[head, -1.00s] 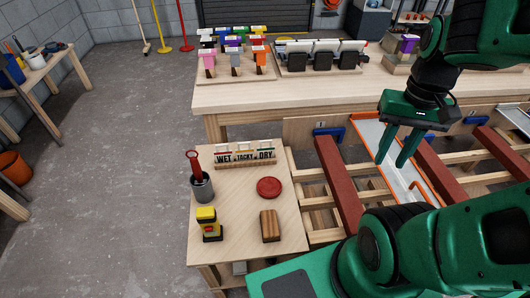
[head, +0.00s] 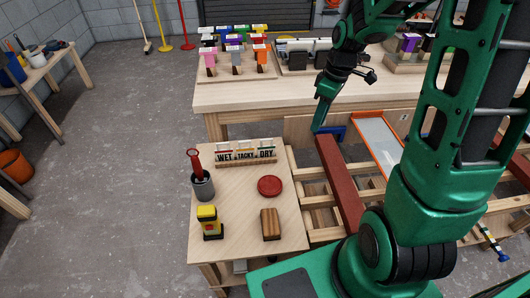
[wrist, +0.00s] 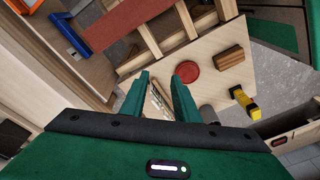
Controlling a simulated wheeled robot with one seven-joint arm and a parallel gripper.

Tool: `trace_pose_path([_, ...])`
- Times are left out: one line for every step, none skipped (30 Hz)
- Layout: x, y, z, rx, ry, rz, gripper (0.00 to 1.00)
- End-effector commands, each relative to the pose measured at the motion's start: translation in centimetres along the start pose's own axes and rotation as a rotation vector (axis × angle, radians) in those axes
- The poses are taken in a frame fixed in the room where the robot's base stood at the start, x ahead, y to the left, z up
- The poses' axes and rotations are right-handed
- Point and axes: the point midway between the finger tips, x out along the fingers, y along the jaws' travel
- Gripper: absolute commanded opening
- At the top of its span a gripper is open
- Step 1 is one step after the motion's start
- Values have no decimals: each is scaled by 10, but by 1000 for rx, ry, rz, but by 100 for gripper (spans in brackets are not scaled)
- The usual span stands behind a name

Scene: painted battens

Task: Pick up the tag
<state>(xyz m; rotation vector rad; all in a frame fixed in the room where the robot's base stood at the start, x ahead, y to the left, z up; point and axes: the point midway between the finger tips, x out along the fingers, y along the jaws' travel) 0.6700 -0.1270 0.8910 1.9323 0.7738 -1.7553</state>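A small wooden rack lettered WET, TACKY, DRY (head: 245,157) stands near the back edge of the small side table. Several small pale tags (head: 243,146) with coloured edges stand along its top; which one is the task's tag I cannot tell. My gripper (head: 320,124) points down beyond the rack to the right, near a blue clamp. In the wrist view, my gripper (wrist: 160,82) has its fingers apart with nothing held. The rack shows partly between the fingers, some distance below, and its tags are too small to make out.
The side table (head: 225,185) also holds a red disc (head: 269,186), a wood block (head: 270,225), a yellow-black item (head: 208,223) and a grey cup (head: 202,186) with a red-handled tool. A red batten (head: 340,180) and blue clamp (head: 331,132) lie right of it. The workbench (head: 260,98) stands behind.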

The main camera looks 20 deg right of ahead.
Motion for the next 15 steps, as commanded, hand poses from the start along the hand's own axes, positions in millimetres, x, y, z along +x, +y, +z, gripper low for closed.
trace_pose_path([14,4,-13,-68,12,-19,28])
trace_pose_path([21,6,-22,-113,24,-27,28])
trace_pose_path([31,8,-33,-169,39,-39,28])
trace_pose_path([38,10,-41,-212,52,-45,28])
trace_pose_path([46,10,-49,-254,65,-54,28])
trace_pose_path([55,12,-60,-310,84,-63,28])
trace_pose_path([63,12,-68,-349,98,-71,28])
trace_pose_path([70,13,-75,-386,112,-78,28])
trace_pose_path([78,13,-84,-434,132,-85,28])
trace_pose_path([84,13,-90,-466,145,-90,28])
trace_pose_path([90,13,-97,-496,159,-95,28])
trace_pose_path([97,13,-104,-532,176,-99,28])
trace_pose_path([102,12,-108,-556,187,-102,28])
trace_pose_path([106,12,-112,-578,198,-106,28])
trace_pose_path([110,12,-118,-602,211,-107,28])
